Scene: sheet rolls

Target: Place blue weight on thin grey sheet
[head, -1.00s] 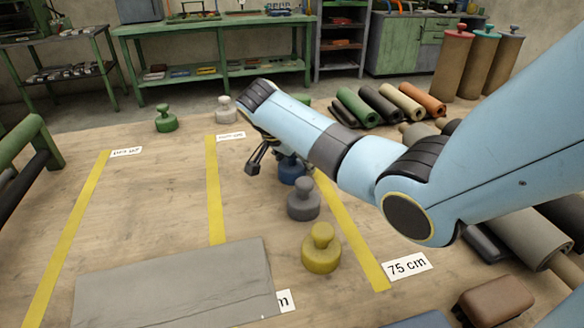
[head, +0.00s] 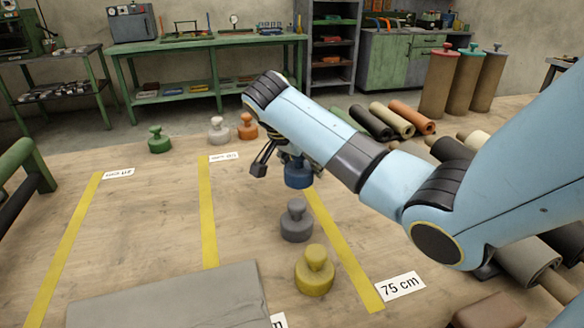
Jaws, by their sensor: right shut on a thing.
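The blue weight (head: 298,174) hangs under my right gripper (head: 286,160), which is shut on it. The weight looks raised a little off the table; its knob is mostly hidden by the gripper. One dark finger part sticks out to the left. The thin grey sheet (head: 170,302) lies flat at the lower left, its near part cut off by the frame edge. The blue weight is up and to the right of the sheet, apart from it. My left gripper is not in view.
A grey weight (head: 297,222) and a yellow weight (head: 314,272) stand on the table between the blue weight and the near edge. Green (head: 159,140), white (head: 218,130) and orange (head: 247,127) weights stand at the back. Sheet rolls (head: 410,118) lie at the right. The left-middle table is clear.

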